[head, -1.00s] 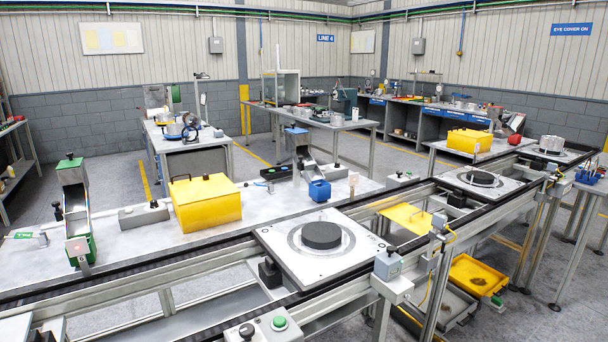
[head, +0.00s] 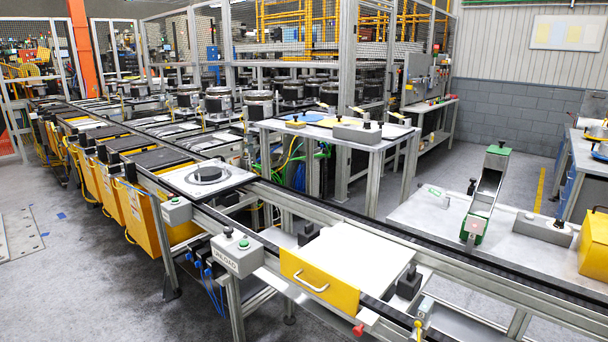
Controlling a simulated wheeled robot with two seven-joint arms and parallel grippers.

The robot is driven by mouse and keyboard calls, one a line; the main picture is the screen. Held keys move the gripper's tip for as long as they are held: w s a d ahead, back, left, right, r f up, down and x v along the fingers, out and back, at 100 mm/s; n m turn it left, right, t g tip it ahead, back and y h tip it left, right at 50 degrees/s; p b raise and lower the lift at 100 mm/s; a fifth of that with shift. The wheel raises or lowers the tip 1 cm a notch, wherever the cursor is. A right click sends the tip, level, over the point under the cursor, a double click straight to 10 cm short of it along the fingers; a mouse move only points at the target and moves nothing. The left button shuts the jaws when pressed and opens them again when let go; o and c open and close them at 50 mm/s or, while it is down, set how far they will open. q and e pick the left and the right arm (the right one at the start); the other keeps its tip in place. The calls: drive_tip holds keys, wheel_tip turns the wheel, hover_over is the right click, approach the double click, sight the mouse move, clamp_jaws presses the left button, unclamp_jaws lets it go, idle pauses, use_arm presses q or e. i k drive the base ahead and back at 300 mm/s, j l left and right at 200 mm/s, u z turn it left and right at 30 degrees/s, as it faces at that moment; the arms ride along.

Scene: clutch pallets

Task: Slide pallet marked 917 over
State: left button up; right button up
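A pale square pallet (head: 207,178) with a dark round part on it sits on the conveyor rails, left of the middle in the head view. I cannot read any number on it, so I cannot tell whether it is the pallet marked 917. Neither of my grippers is in view.
The conveyor (head: 440,255) runs from the pallet toward the lower right. A white-topped unit with a yellow handled front (head: 318,284) is at the line's near side, by a green button box (head: 238,252). A workbench (head: 420,215) bears a green-topped chute (head: 487,195). Fencing stands behind.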

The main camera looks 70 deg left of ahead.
sight(200, 184)
drive_tip(key=u, duration=2.9)
drive_tip(key=i+j+u, duration=0.3)
drive_tip(key=i, duration=0.3)
drive_tip(key=i+j+u, duration=0.3)
drive_tip(key=i, duration=0.3)
drive_tip(key=i+u, duration=0.25)
drive_tip(key=i, duration=0.4)
drive_tip(key=i+z, duration=0.3)
drive_tip(key=i, duration=0.2)
drive_tip(key=i+j+z, duration=0.35)
drive_tip(key=i, duration=0.15)
drive_tip(key=l, duration=0.1)
